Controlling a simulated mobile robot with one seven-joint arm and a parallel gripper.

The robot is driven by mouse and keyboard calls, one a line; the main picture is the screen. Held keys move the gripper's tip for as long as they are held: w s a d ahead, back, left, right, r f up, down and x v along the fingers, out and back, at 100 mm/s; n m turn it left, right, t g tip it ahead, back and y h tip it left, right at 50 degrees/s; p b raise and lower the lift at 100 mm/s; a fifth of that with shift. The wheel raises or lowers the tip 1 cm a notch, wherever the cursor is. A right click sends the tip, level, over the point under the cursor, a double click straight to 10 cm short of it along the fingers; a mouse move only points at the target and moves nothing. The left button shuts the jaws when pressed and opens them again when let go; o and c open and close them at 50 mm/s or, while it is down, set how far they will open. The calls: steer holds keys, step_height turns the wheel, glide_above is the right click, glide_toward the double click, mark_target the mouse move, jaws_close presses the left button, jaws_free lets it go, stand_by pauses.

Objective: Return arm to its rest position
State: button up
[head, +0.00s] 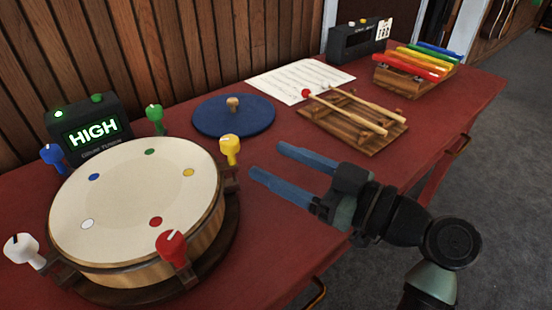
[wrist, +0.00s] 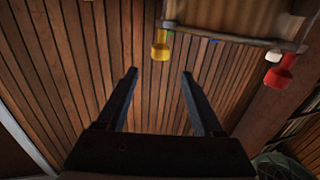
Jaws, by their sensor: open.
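My gripper (head: 265,166) is at the middle of the head view, its two blue fingers pointing left over the red table (head: 262,235). The fingers are spread apart with nothing between them. My arm reaches in from the lower right. In the wrist view my gripper (wrist: 158,88) shows two dark open fingers against wood slats, with nothing held. The round drum (head: 125,200), with coloured dots and tuning knobs around it, stands to the left of the fingers. The yellow knob (head: 229,148) is the nearest knob to the fingertips in the head view.
A box reading HIGH (head: 90,130) stands behind the drum. A blue round mat (head: 235,117), a music sheet (head: 300,80), a wooden rack with mallets (head: 352,125) and a coloured xylophone (head: 415,66) lie beyond my gripper. Grey floor (head: 505,200) is open at right.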

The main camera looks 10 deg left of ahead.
steer(key=w+d+r+m+t+h, duration=0.1)
steer(key=w+r+m+t+h, duration=0.3)
steer(key=r, duration=0.3)
steer(key=w+d+r+m+t+h, duration=0.1)
steer(key=r+m+t+h, duration=0.25)
steer(key=r+t, duration=0.3)
steer(key=s+d+r+m+t+h+p, duration=0.1)
steer(key=s+d+r+m+t+h, duration=0.15)
steer(key=s+r, duration=0.35)
steer(key=s+d+r+m+t+h, duration=0.15)
steer(key=s+r+t+h, duration=0.25)
steer(key=r, duration=0.4)
steer(key=s+d+r+m+t+h+p, duration=0.1)
steer(key=s+r+m+t+h, duration=0.15)
steer(key=s+r+t, duration=0.35)
step_height(320, 180, up, 28)
steer(key=w+g+p, duration=0.2)
steer(key=p, duration=2.5)
steer(key=shift+a+r+n+g, duration=0.2)
steer(key=shift+n+g, duration=0.1)
